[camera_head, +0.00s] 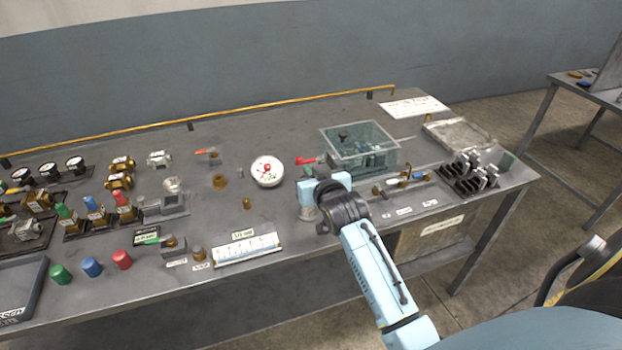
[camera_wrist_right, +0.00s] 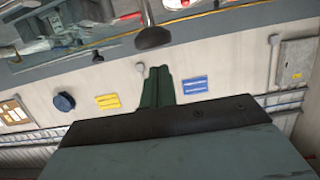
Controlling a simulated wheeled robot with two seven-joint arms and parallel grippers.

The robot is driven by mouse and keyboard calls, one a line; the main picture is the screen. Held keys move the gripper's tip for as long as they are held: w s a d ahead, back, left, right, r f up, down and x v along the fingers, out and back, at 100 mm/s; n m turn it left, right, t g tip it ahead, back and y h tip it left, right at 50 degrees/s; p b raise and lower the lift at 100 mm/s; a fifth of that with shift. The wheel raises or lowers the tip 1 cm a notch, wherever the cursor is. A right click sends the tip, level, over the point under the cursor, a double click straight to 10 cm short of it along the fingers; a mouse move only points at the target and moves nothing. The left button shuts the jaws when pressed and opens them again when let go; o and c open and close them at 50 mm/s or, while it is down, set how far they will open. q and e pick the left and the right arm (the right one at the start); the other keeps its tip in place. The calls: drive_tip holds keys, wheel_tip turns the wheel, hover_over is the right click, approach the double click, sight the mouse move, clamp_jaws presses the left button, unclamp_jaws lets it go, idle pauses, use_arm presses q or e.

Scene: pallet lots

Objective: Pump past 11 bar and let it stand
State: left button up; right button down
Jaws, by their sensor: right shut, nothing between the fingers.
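A round white dial gauge (camera_head: 267,171) with red marks at its centre stands in the middle of the bench. Its reading is too small to tell. A clear box (camera_head: 375,152) with a black knob (camera_head: 343,135) covers parts to its right; a red handle (camera_head: 305,160) shows at the box's left side. My right gripper (camera_head: 309,171) is beside the box's near left corner, close to the red handle; contact cannot be told. In the wrist view its dark green fingers (camera_wrist_right: 160,85) are together and empty, with a dark knob (camera_wrist_right: 152,37) beyond them. My left gripper is out of view.
Small valves and fittings crowd the bench's left side, with green, blue and red caps (camera_head: 92,267) in front. A white scale plate (camera_head: 247,248) lies at the front edge. Black clamps (camera_head: 470,175) stand at the right. A yellow pipe (camera_head: 250,107) runs along the back.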

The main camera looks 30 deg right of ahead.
drive_tip(key=shift+f, duration=0.8)
wheel_tip(320, 180, down, 4)
drive_tip(key=shift+s+r+b, duration=0.1)
drive_tip(key=shift+b, duration=0.65)
